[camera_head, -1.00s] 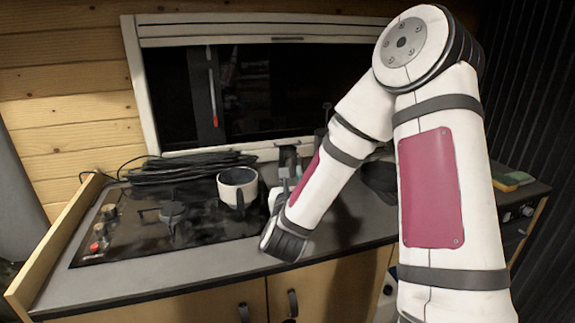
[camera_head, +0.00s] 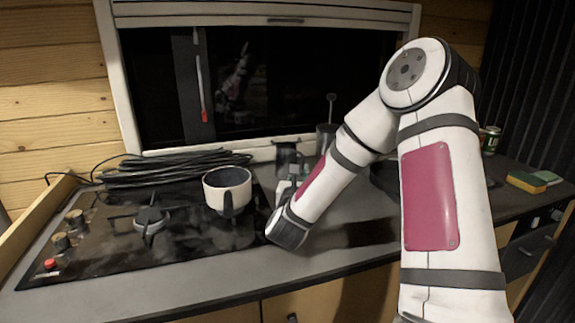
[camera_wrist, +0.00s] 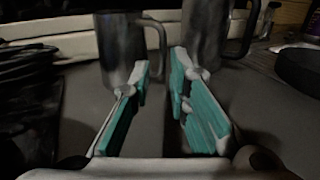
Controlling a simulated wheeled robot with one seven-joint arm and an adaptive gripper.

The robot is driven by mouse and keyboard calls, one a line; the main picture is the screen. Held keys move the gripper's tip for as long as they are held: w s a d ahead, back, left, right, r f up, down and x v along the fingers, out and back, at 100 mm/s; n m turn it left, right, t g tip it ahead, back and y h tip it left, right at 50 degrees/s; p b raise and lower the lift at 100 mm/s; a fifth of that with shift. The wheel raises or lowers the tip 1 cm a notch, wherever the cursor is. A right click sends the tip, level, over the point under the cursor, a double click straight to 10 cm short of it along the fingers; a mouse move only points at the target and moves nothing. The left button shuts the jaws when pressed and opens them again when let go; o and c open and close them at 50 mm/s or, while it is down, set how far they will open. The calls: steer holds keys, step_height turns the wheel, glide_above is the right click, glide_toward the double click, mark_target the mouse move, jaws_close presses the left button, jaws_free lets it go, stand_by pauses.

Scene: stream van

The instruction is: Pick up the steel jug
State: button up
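Two grey metal vessels with handles stand side by side in the wrist view. The left one (camera_wrist: 118,45) is shorter, with its handle on its right side; the right one (camera_wrist: 203,30) is larger and cut off by the top edge. I cannot tell for sure which is the steel jug. In the head view, the smaller vessel (camera_head: 287,158) stands behind my gripper, and a taller one (camera_head: 325,137) stands by the window, partly behind my arm. My gripper (camera_wrist: 159,70) is open and empty, its teal fingers pointing toward the left vessel's handle. Contact is unclear.
A white pot with a dark handle (camera_head: 227,188) stands on the black hob (camera_head: 110,245) to the left. A coil of black cable (camera_head: 170,167) lies behind it. A dark bowl (camera_wrist: 299,70) is at right. A sponge (camera_head: 527,181) lies at far right.

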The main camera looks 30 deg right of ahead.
mark_target(303, 165)
steer(key=shift+r+x, duration=0.2)
steer(key=shift+x, duration=2.85)
steer(key=shift+s+d, duration=0.1)
steer(key=shift+d, duration=0.1)
jaws_close()
